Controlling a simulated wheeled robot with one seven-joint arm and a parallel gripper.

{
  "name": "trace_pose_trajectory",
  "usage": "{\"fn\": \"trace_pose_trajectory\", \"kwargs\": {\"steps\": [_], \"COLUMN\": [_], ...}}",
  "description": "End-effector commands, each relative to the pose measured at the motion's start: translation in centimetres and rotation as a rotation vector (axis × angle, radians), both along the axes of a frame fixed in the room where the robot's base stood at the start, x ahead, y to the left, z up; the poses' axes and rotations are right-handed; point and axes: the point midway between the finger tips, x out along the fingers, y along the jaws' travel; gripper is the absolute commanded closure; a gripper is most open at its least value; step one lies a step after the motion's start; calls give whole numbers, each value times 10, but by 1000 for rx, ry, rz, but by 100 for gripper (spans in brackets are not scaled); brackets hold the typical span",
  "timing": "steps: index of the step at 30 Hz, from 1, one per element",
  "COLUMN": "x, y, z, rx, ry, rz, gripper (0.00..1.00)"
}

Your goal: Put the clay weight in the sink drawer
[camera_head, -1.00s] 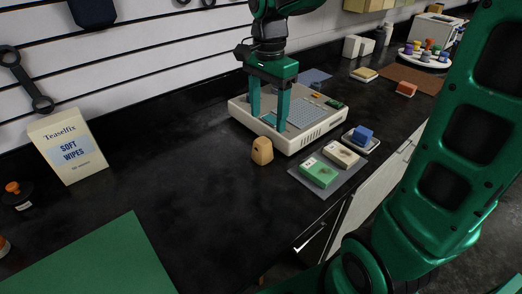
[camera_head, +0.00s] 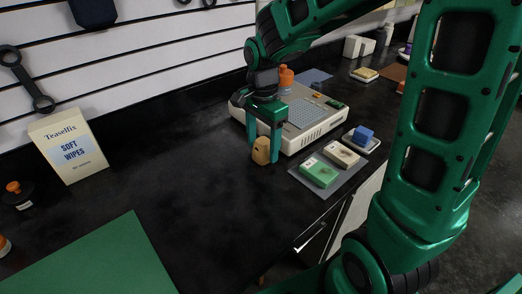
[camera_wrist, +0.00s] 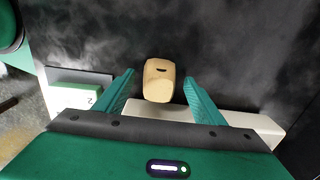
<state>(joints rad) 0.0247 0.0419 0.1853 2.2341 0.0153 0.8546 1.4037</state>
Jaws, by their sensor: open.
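The clay weight (camera_head: 261,151), a small tan rounded block with a dark slot, stands upright on the black counter in front of the white device. My gripper (camera_head: 264,160) is open around it in the head view, with a green finger on either side. In the wrist view the clay weight (camera_wrist: 159,80) lies between and slightly beyond the fingertips of my gripper (camera_wrist: 158,88), with gaps on both sides. A drawer front with a handle (camera_head: 310,236) shows below the counter edge; I cannot tell whether it is the sink drawer.
The white device (camera_head: 318,135) stands just behind the weight. A grey mat (camera_head: 325,187) with a green block (camera_head: 319,173) and a cream block (camera_head: 342,154) lies to the right. A blue block (camera_head: 363,134) sits on a small tray. The counter to the left is clear up to the wipes box (camera_head: 68,148).

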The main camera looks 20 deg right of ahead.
Motion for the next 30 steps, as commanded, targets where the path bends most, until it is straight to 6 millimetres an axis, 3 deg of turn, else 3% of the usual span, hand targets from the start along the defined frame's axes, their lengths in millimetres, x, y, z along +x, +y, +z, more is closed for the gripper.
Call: {"fn": "trace_pose_trajectory", "kwargs": {"steps": [9,15,17,25,30], "x": [0,0,0,0,1], "y": [0,0,0,0,0], "z": [-5,-5,-5,-3,8], "rx": [0,0,1,1,0], "ry": [-1,-1,-2,-2,-3], "rz": [0,0,0,0,0], "gripper": [37,84,91,91,91]}}
